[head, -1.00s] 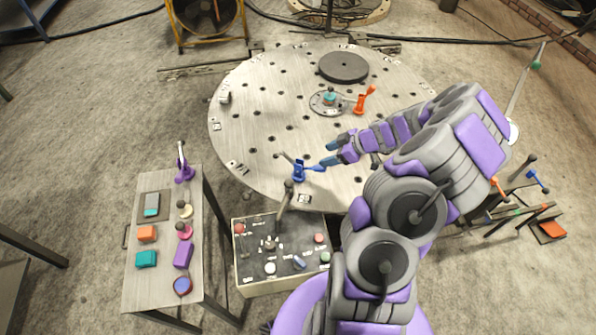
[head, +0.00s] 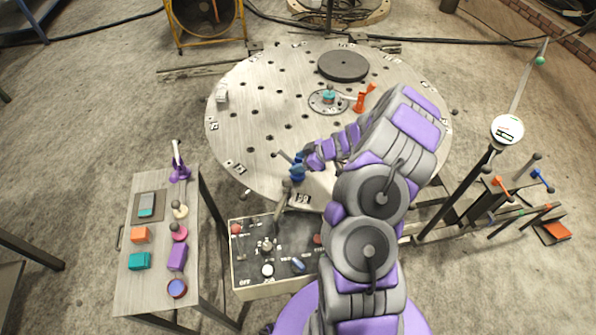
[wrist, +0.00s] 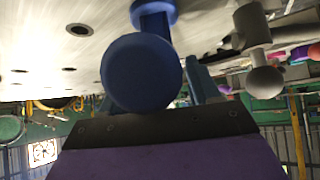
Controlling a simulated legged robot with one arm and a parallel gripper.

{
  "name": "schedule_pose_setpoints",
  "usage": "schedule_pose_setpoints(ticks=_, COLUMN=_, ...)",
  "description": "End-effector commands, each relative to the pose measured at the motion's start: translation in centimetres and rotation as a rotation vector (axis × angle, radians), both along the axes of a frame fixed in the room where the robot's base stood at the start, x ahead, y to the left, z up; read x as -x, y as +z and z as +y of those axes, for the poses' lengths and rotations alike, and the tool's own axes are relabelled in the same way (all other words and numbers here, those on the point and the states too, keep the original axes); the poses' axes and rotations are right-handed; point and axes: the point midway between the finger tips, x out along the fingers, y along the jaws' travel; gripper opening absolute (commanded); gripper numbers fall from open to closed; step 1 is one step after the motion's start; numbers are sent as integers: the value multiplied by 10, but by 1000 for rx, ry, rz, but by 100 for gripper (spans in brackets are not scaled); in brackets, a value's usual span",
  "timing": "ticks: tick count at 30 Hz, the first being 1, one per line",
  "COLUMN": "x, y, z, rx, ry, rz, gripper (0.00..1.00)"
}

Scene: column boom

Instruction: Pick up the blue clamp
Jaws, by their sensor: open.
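The blue clamp (head: 297,173) stands near the front edge of the round perforated table (head: 235,135), with a grey rod sticking out to its left. My gripper (head: 300,158) is open right at the clamp and covers part of it in the head view. In the wrist view, a round blue knob on a blue stem, apparently part of the clamp (wrist: 142,72), fills the space just before my palm. One blue finger (wrist: 203,82) shows to its right; the other is hidden. I cannot tell whether the fingers touch the clamp.
An orange clamp (head: 365,98) and a dark disc (head: 343,66) are farther back on the table. A control box (head: 250,276) with upright levers stands close in front. A side bench (head: 135,290) with small coloured items is at left. A post with a dial (head: 507,130) is at right.

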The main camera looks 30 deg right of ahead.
Motion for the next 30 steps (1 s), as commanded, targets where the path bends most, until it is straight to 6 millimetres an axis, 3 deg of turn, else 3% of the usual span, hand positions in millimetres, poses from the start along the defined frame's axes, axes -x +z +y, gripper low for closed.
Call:
schedule_pose_setpoints(ticks=5, x=-11, y=-17, z=12, rx=0, ry=1, rz=1, gripper=62)
schedule_pose_setpoints(ticks=14, x=-13, y=-18, z=13, rx=-2, ry=0, rz=0, gripper=62)
schedule_pose_setpoints(ticks=30, x=-14, y=-18, z=13, rx=-1, ry=-1, rz=0, gripper=10)
